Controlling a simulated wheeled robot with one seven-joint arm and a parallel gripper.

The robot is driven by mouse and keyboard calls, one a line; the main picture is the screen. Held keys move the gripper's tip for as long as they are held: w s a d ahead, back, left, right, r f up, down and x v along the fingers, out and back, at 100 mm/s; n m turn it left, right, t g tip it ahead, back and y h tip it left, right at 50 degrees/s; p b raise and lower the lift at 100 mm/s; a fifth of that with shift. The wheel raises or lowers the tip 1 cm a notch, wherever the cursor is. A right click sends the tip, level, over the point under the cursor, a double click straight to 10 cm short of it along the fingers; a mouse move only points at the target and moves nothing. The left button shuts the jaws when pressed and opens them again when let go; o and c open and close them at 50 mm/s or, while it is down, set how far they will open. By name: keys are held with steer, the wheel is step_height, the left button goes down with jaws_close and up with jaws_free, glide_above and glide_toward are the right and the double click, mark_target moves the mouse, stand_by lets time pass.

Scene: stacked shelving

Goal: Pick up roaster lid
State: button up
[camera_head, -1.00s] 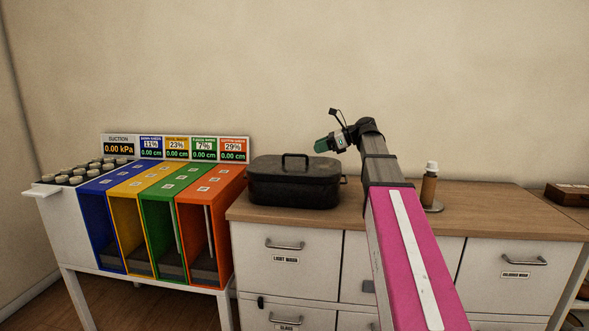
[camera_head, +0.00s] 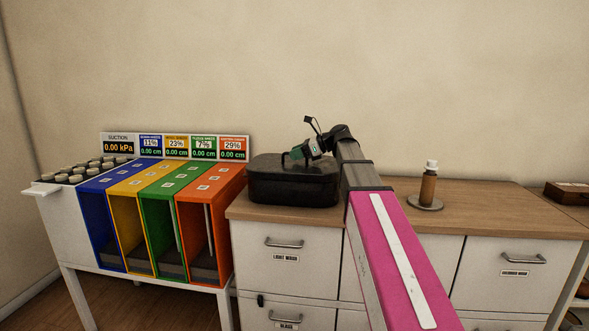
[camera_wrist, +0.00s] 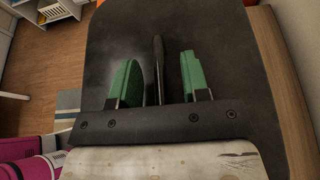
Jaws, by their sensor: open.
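The black roaster sits on the wooden counter top, with its dark lid (camera_head: 272,164) on it. The lid also fills much of the wrist view (camera_wrist: 215,45). My gripper (camera_head: 290,157) is at the lid's top, where the green fingers cover most of the handle in the head view. In the wrist view my gripper (camera_wrist: 158,75) is open, with one green finger on each side of the thin dark lid handle (camera_wrist: 158,50). Gaps show between the handle and both fingers. How deep the fingers reach along the handle is hard to tell.
Blue, yellow, green and orange bins (camera_head: 205,185) stand left of the counter (camera_head: 475,200). A brown bottle with a white cap (camera_head: 429,184) stands on a round base to the right. A wall is behind.

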jaws_close()
stand_by(1.3)
